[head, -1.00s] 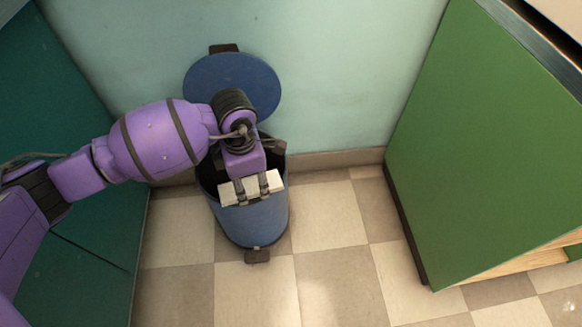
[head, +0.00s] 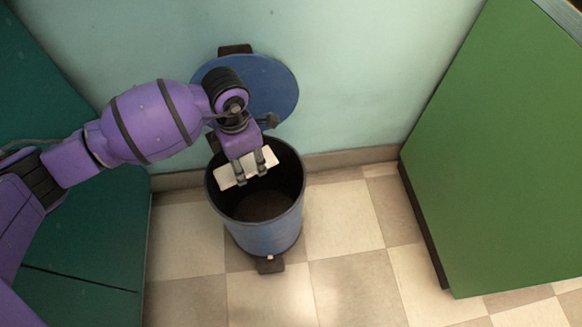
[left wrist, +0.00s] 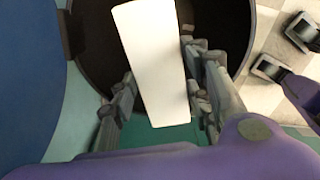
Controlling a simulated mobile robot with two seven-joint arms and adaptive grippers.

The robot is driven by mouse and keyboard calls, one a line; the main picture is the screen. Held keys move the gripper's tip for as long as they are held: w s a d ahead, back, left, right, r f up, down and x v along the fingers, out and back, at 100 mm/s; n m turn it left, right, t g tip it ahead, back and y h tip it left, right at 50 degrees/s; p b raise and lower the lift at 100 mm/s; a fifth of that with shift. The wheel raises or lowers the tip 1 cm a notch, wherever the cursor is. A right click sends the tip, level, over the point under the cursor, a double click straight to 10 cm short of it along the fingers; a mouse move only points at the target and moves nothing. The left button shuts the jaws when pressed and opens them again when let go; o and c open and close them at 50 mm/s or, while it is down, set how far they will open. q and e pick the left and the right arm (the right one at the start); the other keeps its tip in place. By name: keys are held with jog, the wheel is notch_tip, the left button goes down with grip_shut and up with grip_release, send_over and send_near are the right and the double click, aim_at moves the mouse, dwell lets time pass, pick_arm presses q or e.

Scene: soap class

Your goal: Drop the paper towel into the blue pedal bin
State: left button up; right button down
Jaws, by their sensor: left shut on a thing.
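The blue pedal bin (head: 262,236) stands on the floor against the wall. Its round blue lid (head: 262,84) is up, leaning by the wall, and the dark inside shows. My left gripper (head: 249,172) is over the bin's mouth, shut on the white paper towel (head: 229,173). The towel looks like a flat white slab and lies across the opening. In the left wrist view the towel (left wrist: 155,62) sits between the two fingers, with the dark bin inside (left wrist: 105,40) behind it. My right gripper (left wrist: 286,51) shows in part at the right of the left wrist view, its fingers apart.
A green cabinet (head: 500,150) stands at the right and dark teal cabinets (head: 80,250) at the left. The pale wall (head: 360,70) is behind the bin. The checkered floor (head: 340,220) is clear right of the bin.

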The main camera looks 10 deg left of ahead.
pick_arm(q)
notch_tip(320, 180, down, 4)
jog(key=shift+r+b, duration=0.1)
jog(key=shift+b, duration=0.9)
jog(key=shift+f+b, duration=0.3)
jog(key=shift+f, duration=0.15)
jog(key=o, duration=1.2)
jog(key=shift+c, duration=0.2)
jog(key=shift+r, duration=0.1)
notch_tip(320, 180, up, 12)
